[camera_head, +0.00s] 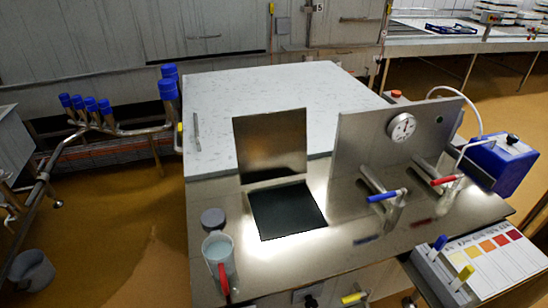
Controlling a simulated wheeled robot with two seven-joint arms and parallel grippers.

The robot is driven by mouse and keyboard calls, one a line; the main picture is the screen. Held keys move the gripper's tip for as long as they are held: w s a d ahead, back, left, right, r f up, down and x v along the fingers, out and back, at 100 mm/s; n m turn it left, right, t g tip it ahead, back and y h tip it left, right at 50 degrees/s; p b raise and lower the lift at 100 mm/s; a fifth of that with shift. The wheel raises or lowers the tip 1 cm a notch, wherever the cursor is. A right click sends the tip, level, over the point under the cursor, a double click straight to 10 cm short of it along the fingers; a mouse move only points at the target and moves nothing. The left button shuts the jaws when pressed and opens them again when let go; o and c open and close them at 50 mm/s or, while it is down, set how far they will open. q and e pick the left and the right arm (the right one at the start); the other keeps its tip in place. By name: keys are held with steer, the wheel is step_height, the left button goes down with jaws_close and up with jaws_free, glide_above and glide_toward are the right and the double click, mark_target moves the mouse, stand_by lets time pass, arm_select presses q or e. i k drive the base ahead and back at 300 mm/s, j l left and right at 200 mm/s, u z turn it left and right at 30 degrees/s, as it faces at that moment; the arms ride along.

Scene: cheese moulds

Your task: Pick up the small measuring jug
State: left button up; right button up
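A small translucent jug (217,248) with a red handle stands on the front left of the steel worktop (340,240). Its handle faces toward the front right, and its contents look pale. A small round grey object (213,218) sits just behind it, close to its rim in the view. Neither of my grippers shows in the head view.
A dark square panel (286,210) lies right of the jug, with an upright metal plate (270,145) behind it. Red- and blue-handled taps (385,196) and a gauge panel (403,127) stand further right, beside a blue container (498,163).

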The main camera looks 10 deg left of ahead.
mark_target(217, 250)
steer(key=j+z, duration=0.25)
steer(key=j, duration=0.3)
steer(key=j+z, duration=0.3)
steer(key=j, duration=0.25)
steer(key=k+j+z, duration=0.1)
steer(key=j+z, duration=0.15)
steer(key=j, duration=0.3)
steer(key=k+j+z, duration=0.25)
steer(key=j, duration=0.25)
steer(key=i+j+z, duration=0.15)
steer(key=j+z, duration=0.2)
steer(key=j, duration=0.45)
steer(key=i+j+z, duration=0.1)
steer(key=j+z, duration=0.3)
steer(key=j, duration=0.4)
steer(key=j+z, duration=0.35)
steer(key=j, duration=0.45)
steer(key=k+j+z, duration=0.2)
steer(key=j+z, duration=0.15)
steer(key=j, duration=0.45)
steer(key=i+j+z, duration=0.15)
steer(key=j+z, duration=0.15)
steer(key=j, duration=0.35)
steer(key=j+z, duration=0.35)
steer(key=j, duration=0.3)
steer(key=i, duration=0.05)
